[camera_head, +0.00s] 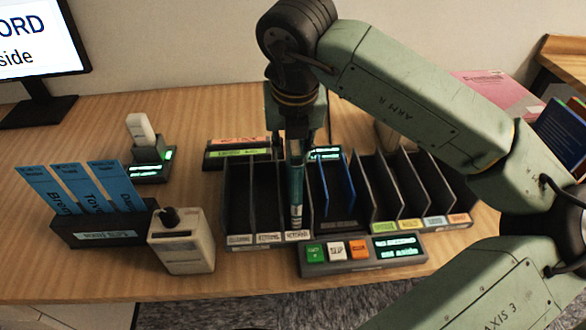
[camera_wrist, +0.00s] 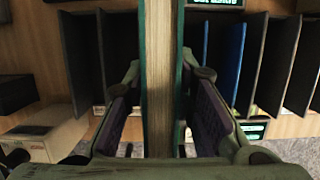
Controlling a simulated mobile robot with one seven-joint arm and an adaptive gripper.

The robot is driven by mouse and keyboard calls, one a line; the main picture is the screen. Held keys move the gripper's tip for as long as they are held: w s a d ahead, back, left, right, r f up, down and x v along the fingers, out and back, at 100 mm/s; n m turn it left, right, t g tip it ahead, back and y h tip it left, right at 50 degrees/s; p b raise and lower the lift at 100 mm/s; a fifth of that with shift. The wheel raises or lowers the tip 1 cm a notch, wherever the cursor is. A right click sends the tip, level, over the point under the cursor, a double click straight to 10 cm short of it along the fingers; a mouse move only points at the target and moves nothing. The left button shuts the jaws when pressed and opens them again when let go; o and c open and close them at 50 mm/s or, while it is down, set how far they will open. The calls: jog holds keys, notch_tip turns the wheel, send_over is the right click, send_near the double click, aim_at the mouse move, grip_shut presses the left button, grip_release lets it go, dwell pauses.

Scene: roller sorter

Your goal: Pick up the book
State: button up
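A teal book (camera_head: 296,185) with pale page edges stands upright in the slot marked for returns in the dark sorter (camera_head: 232,205). My gripper (camera_head: 296,140) reaches down over it from above. In the wrist view the book (camera_wrist: 158,90) runs between the two fingers of my gripper (camera_wrist: 165,80). The fingers are spread on either side of the book, with narrow gaps between the pads and its covers. The book's lower end is inside the slot. In the head view my arm hides the fingertips.
A thin blue divider or folder (camera_head: 348,183) stands in the slots to the right. A button panel (camera_head: 362,254) sits in front. A pale device (camera_head: 181,242) and a holder of blue slips (camera_head: 100,228) stand at left. A monitor (camera_head: 40,60) is at back left.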

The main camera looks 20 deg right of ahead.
grip_shut()
dwell(0.6)
